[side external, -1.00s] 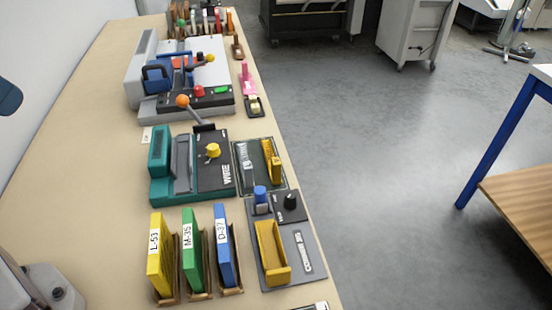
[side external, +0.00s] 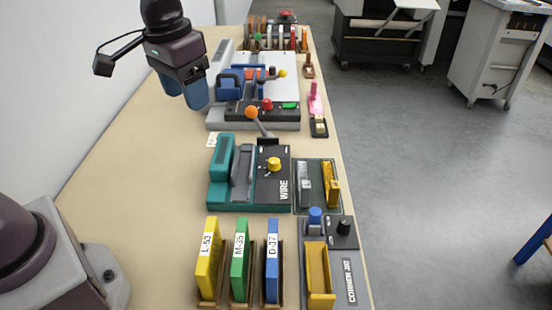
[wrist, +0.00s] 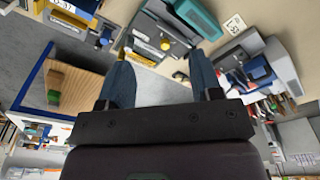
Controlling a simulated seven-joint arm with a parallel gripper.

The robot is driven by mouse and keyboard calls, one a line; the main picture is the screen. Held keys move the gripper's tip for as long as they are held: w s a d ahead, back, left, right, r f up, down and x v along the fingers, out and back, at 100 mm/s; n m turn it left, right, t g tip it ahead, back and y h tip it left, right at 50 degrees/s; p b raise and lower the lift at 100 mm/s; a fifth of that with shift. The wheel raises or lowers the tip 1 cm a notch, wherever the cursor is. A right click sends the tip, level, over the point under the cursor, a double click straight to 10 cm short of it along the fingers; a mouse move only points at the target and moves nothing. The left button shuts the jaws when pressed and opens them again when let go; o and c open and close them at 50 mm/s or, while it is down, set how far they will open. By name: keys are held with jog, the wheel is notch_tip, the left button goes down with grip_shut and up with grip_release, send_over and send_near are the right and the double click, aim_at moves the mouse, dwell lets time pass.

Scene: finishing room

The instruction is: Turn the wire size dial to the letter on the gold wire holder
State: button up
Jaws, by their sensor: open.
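The teal and black wire machine (side external: 250,180), marked WIRE, stands mid-bench in the side view. A yellow dial knob (side external: 273,163) sits on its black top, with an orange-tipped lever (side external: 252,112) behind it. Letters around the dial are too small to read. A rack with several upright coloured pieces (side external: 278,38) stands at the far end; I cannot tell which piece is the gold wire holder or read its letter. My gripper (side external: 184,92) is open and empty, in the air left of the blue-handled machine. In the wrist view its spread fingers (wrist: 160,72) also show, with the yellow knob (wrist: 165,44) beyond.
Yellow, green and blue labelled binders (side external: 240,262) stand at the front. A grey corner jig (side external: 345,285) with a yellow block is right of them. A blue-handled machine (side external: 255,112) stands behind the wire machine. The bench's left side (side external: 130,165) is clear.

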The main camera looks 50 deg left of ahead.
aim_at(274, 161)
jog(key=w+f+n+g, duration=0.1)
jog(key=w+f+n, duration=0.1)
jog(key=w+f, duration=0.6)
jog(key=w+f+n, duration=0.2)
jog(key=w+f, duration=0.3)
jog(key=w, duration=0.6)
jog(key=f, duration=1.2)
jog(key=shift+w+d+f, duration=0.1)
jog(key=shift+d+f, duration=0.1)
jog(key=shift+d, duration=0.1)
jog(key=c, duration=0.9)
